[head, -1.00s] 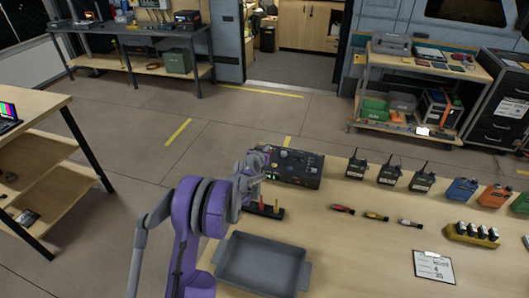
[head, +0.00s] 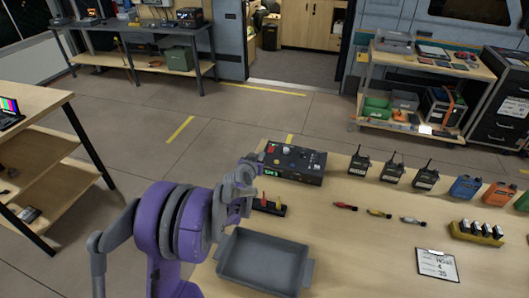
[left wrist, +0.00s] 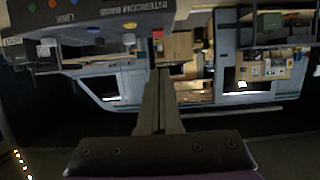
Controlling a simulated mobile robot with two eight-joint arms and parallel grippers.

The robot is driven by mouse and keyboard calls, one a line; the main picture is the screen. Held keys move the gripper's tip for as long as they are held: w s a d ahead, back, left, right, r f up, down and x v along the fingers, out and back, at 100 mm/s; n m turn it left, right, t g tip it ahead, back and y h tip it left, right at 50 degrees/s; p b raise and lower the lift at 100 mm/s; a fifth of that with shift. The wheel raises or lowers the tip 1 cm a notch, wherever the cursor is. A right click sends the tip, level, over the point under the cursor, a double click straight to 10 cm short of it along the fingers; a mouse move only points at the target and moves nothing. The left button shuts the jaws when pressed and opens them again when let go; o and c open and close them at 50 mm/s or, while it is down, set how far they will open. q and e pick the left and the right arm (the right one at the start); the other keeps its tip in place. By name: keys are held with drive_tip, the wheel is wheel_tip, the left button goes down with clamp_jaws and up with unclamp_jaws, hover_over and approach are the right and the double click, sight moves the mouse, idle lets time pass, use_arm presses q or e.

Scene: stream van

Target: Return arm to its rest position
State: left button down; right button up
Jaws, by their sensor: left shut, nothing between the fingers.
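My left arm's purple and grey links rise at the lower left of the head view. My left gripper (head: 250,178) is over the table's left edge, beside the black intercom base (head: 293,163). In the left wrist view the gripper's fingers (left wrist: 160,80) are together with nothing between them. The intercom base (left wrist: 85,25) shows there too, at the top left. My right gripper is in neither view.
A grey tray (head: 265,262) and a small dark rack (head: 269,206) with red and yellow pieces are close to the arm. Floor (head: 120,170) left of the table is clear.

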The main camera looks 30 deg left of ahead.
use_arm(q)
drive_tip(key=s+d+r+m+g+h, duration=0.1)
drive_tip(key=s+d+r+g+h, duration=0.1)
drive_tip(key=s+d, duration=0.55)
drive_tip(key=s+d+r+m+g+h, duration=0.1)
drive_tip(key=s+d+r, duration=0.2)
drive_tip(key=s+d, duration=0.45)
drive_tip(key=s+d+f+g, duration=0.2)
drive_tip(key=s+d, duration=0.2)
drive_tip(key=s, duration=0.6)
drive_tip(key=s+d+f+g, duration=0.2)
drive_tip(key=s+d, duration=0.1)
drive_tip(key=s, duration=0.7)
drive_tip(key=shift+s+d+f+m+g, duration=0.2)
drive_tip(key=shift+d+f+m+g, duration=0.1)
drive_tip(key=shift+d+f+g, duration=0.1)
